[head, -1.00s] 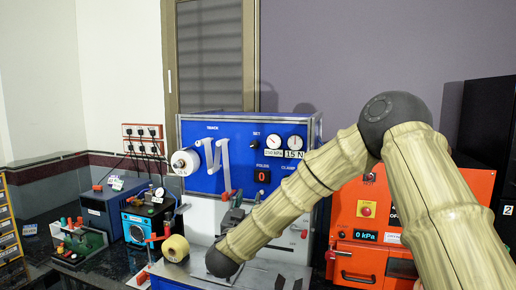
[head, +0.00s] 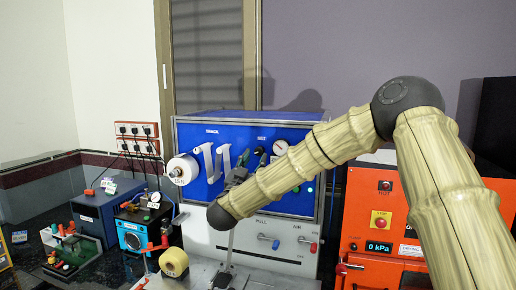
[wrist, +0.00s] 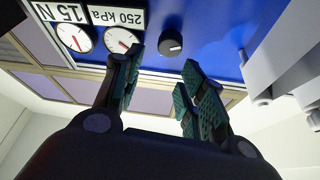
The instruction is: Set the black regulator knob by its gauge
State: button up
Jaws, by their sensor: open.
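The black regulator knob (wrist: 172,44), with a pale pointer mark, is on the blue panel (wrist: 215,25) in the upside-down wrist view. My gripper (wrist: 162,62) is open and empty, its green-padded fingers pointing at the panel. The knob shows beyond and between the fingertips; no contact is visible. The gauge labelled 250 kPa (wrist: 117,39) has a white face and red needle, beside the left finger. A second gauge labelled 15 N (wrist: 75,38) is further left. In the head view, the knob (head: 260,150) shows under the SET label, close to my gripper, and one gauge (head: 281,148) is visible.
A white tape roll (head: 183,169) with a looping band is left of the knob on the panel. A metallic block (wrist: 285,55) juts out at right in the wrist view. An orange machine (head: 378,220) stands to the right. A yellow roll (head: 174,262) is at lower left.

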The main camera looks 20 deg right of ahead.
aim_at(258, 152)
jog(key=w, duration=0.1)
jog(key=w+d+p, duration=0.1)
jog(key=w, duration=0.1)
jog(key=w+d, duration=0.1)
jog(key=w, duration=0.1)
jog(key=shift+w+p, duration=0.15)
jog(key=shift+p, duration=0.25)
jog(key=shift+w+d+r, duration=0.1)
jog(key=shift+d+r, duration=0.1)
jog(key=shift+s+d+r, duration=0.3)
jog(key=shift+d+r, duration=0.05)
jog(key=shift+r, duration=0.05)
jog(key=shift+w+a+f, duration=0.1)
jog(key=shift+w+f, duration=0.2)
jog(key=shift+w, duration=0.2)
jog(key=shift+s+r, duration=0.15)
jog(key=c, duration=0.8)
